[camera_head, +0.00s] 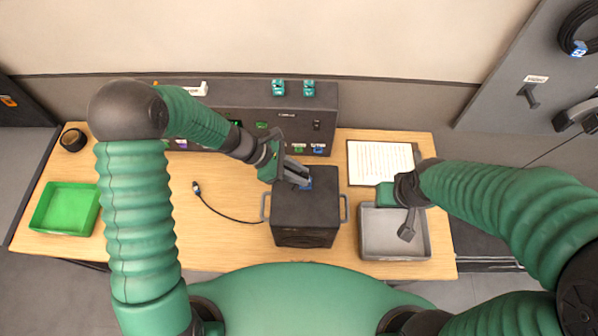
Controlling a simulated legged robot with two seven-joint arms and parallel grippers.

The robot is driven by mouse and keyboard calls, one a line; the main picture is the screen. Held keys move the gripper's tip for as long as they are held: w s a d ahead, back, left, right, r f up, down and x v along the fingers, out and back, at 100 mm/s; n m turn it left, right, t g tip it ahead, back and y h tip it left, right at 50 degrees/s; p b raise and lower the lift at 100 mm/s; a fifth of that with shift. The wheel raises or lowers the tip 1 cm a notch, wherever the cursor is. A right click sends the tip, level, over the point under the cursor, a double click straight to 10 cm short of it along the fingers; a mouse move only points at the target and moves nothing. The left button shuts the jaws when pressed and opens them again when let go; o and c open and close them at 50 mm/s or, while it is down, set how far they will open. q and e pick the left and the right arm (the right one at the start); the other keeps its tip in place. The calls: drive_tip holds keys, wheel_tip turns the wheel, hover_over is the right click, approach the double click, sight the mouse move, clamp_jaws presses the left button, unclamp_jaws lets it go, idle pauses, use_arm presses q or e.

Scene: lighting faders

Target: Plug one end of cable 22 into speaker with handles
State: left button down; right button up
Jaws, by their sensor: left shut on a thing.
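The speaker with handles (305,212) is a black box standing on the table, with a grey handle on each side. My left gripper (300,181) is over the back part of its top, shut on a small blue plug (306,184). The plug is at the speaker's top; I cannot tell whether it is seated.
A grey tray (378,250) stands right of the speaker, with a white sheet (368,165) behind it. A black console (290,100) stands along the back. A green tray (45,222) and a black tape roll (73,139) are at left. The table's front left is clear.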

idle(0.4)
use_arm(q)
drive_tip(key=c, duration=1.1)
unclamp_jaws()
